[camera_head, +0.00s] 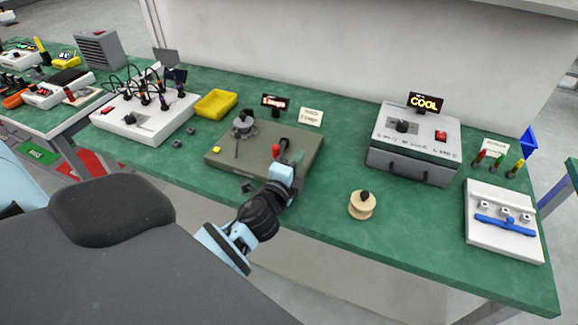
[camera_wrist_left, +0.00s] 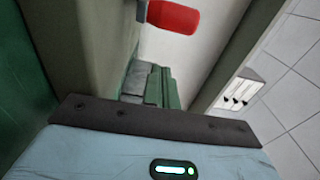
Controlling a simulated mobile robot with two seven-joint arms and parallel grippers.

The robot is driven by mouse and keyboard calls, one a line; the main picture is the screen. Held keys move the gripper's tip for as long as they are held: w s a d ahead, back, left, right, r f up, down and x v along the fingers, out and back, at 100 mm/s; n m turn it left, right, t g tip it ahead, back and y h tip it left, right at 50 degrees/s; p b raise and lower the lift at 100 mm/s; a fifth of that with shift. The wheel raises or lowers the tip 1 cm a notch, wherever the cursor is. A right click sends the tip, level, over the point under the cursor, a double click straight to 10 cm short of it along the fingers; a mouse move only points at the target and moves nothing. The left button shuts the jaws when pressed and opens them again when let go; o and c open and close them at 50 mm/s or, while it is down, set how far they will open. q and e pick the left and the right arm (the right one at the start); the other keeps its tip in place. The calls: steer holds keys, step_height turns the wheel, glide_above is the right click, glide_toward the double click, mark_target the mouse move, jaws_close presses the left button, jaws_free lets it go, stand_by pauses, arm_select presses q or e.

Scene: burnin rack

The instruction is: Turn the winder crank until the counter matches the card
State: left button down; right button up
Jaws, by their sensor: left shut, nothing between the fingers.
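The winder is an olive-grey base plate (camera_head: 222,160) on the green bench, with a dark spool (camera_head: 243,125) at its left rear. Its crank has a red knob (camera_head: 276,150); the knob also shows large at the top of the left wrist view (camera_wrist_left: 172,15). The counter (camera_head: 275,101) is a small black display with red characters, too small to read surely. The white card (camera_head: 311,117) stands right of it, its writing unclear. My left gripper (camera_head: 293,160) is shut and empty at the plate's front right, close beside the red knob; its fingertips show in the wrist view (camera_wrist_left: 148,84). Contact cannot be told.
A yellow tray (camera_head: 216,103) and a white box with cables (camera_head: 117,119) stand left. A grey box with a display reading COOL (camera_head: 414,148) stands right. A wooden spool (camera_head: 361,206) sits near the front edge. A white panel with a blue bar (camera_head: 503,238) lies far right.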

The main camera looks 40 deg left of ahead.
arm_select(q)
steer(key=shift+s+a, duration=0.3)
steer(key=shift+a, duration=0.35)
steer(key=shift+s+a, duration=0.3)
steer(key=shift+a, duration=0.3)
steer(key=shift+s+a+p, duration=0.3)
steer(key=shift+a, duration=0.2)
arm_select(e)
steer(key=shift+d+r, duration=0.1)
steer(key=shift+r, duration=0.2)
steer(key=shift+s, duration=0.15)
